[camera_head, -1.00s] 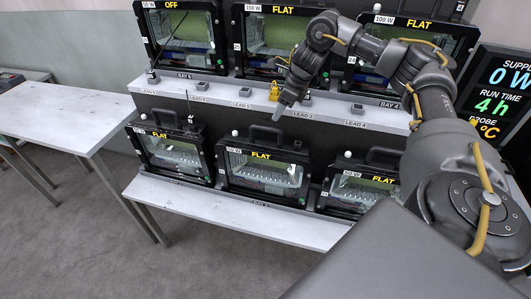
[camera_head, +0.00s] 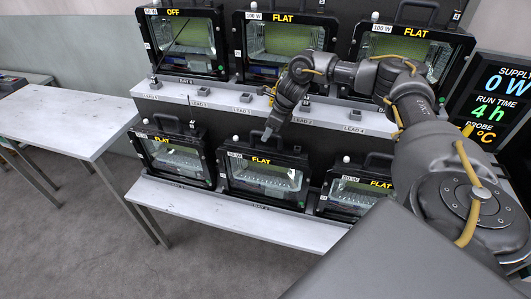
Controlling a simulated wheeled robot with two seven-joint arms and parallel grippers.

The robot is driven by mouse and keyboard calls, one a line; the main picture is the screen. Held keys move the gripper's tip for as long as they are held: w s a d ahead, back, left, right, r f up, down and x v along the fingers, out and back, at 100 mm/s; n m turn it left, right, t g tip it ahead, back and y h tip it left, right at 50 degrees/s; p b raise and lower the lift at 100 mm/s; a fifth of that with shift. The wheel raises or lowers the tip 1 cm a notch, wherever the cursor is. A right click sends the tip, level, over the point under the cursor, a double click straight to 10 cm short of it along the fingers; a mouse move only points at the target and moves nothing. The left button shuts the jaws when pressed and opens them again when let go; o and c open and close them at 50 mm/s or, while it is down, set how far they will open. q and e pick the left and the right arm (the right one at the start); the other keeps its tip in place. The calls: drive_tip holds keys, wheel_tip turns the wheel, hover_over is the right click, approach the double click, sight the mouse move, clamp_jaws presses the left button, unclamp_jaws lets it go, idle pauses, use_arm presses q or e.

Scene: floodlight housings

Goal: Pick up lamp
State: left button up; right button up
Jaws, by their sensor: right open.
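Several black floodlight lamps with glass fronts stand on two shelf levels. On the lower level are a left lamp (camera_head: 176,163), a middle lamp (camera_head: 264,180) marked FLAT, and a right lamp (camera_head: 352,192) marked FLAT. On the upper level are a lamp marked OFF (camera_head: 186,40), a middle one marked FLAT (camera_head: 283,42) and a right one marked FLAT (camera_head: 405,52). My right gripper (camera_head: 267,136) is open and points down at the top handle of the lower middle lamp, partly covering it. Contact cannot be told. My left gripper is out of view.
The upper shelf ledge (camera_head: 220,103) carries small lead sockets and a partly hidden yellow item behind my right wrist. The lower shelf (camera_head: 190,200) has a bare front strip. A readout panel (camera_head: 500,95) is at right.

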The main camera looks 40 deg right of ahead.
drive_tip(key=shift+x, duration=1.2)
drive_tip(key=shift+f, duration=0.25)
clamp_jaws()
idle(1.0)
drive_tip(key=shift+w+r, duration=0.2)
drive_tip(key=shift+r, duration=0.05)
